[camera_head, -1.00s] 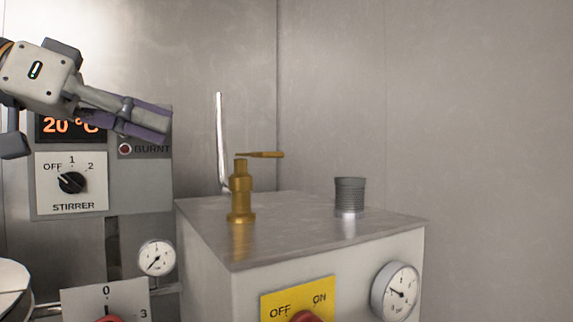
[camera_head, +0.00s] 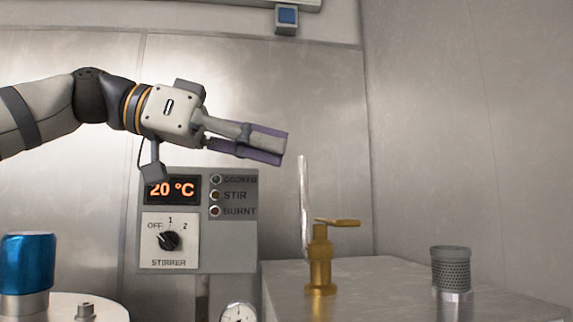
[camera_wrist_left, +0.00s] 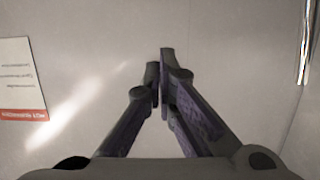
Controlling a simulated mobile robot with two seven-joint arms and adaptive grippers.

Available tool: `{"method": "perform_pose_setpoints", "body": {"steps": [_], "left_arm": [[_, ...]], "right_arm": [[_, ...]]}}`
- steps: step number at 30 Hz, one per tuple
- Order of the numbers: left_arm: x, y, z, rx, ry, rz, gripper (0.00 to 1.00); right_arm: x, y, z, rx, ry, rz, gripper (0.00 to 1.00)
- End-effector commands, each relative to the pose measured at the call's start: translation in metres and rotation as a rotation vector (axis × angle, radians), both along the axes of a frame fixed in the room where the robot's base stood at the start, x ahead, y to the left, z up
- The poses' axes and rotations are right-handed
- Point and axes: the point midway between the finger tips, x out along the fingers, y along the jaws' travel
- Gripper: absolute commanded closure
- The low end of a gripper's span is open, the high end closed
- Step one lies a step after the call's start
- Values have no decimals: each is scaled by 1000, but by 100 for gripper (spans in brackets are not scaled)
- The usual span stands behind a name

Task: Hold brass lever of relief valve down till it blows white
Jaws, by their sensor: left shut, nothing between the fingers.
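The brass relief valve (camera_head: 319,262) stands upright on top of the grey metal box. Its brass lever (camera_head: 339,223) sticks out to the right from the valve's top, about level. My left gripper (camera_head: 284,148) is shut and empty. In the head view it shows above and to the left of the valve, apart from the lever. In the left wrist view the shut fingers (camera_wrist_left: 162,75) point at a pale surface with nothing between them. No white blow shows at the valve. My right gripper is not in view.
A clear upright tube (camera_head: 304,205) stands just left of the valve. A grey ribbed cylinder (camera_head: 452,270) stands to its right on the box top (camera_head: 390,280). A stirrer panel (camera_head: 240,245) reading 20 °C is behind. A blue cylinder (camera_head: 27,265) is at far left.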

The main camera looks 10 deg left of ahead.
Motion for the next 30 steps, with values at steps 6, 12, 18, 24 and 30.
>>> {"method": "perform_pose_setpoints", "body": {"steps": [6,12,18,24,30], "left_arm": [[14,-46,-13,4,2,-4,100],[24,-73,-30,0,4,-1,100],[23,-73,-54,0,1,-1,100],[24,-73,-60,0,0,0,100],[24,-73,-60,0,0,0,100]], "right_arm": [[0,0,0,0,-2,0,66],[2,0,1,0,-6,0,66],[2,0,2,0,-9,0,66],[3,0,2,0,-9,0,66],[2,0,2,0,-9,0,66]]}}
